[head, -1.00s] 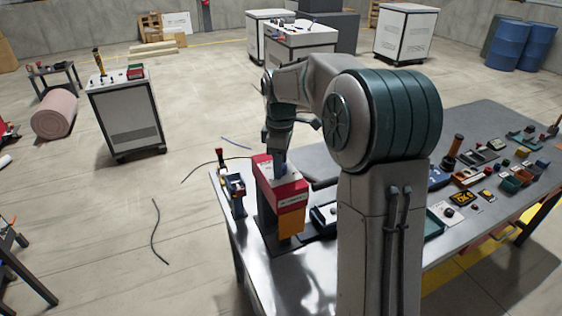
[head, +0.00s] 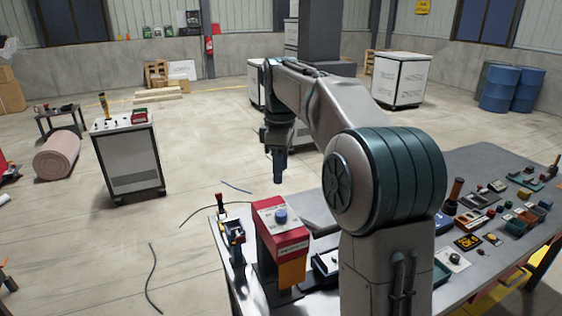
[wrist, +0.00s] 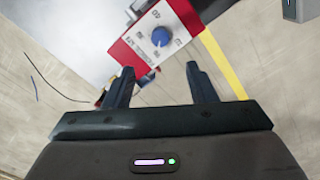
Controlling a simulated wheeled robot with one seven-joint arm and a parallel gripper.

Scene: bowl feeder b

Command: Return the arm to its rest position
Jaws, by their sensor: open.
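My gripper (head: 279,168) hangs from my raised arm, above and clear of a red box with a white top (head: 287,240) and a blue knob (head: 280,216). In the wrist view my gripper (wrist: 163,78) has its two dark fingers spread apart with nothing between them. The red box (wrist: 185,15) and its blue knob (wrist: 160,36) lie beyond the fingertips. An orange panel (head: 291,273) shows on the lower front of the box.
The metal workbench (head: 460,165) carries several tools and parts on its right side. A small dark stand (head: 235,240) is left of the red box. A white cabinet (head: 130,165) stands on the floor at left. Open floor lies beyond the bench.

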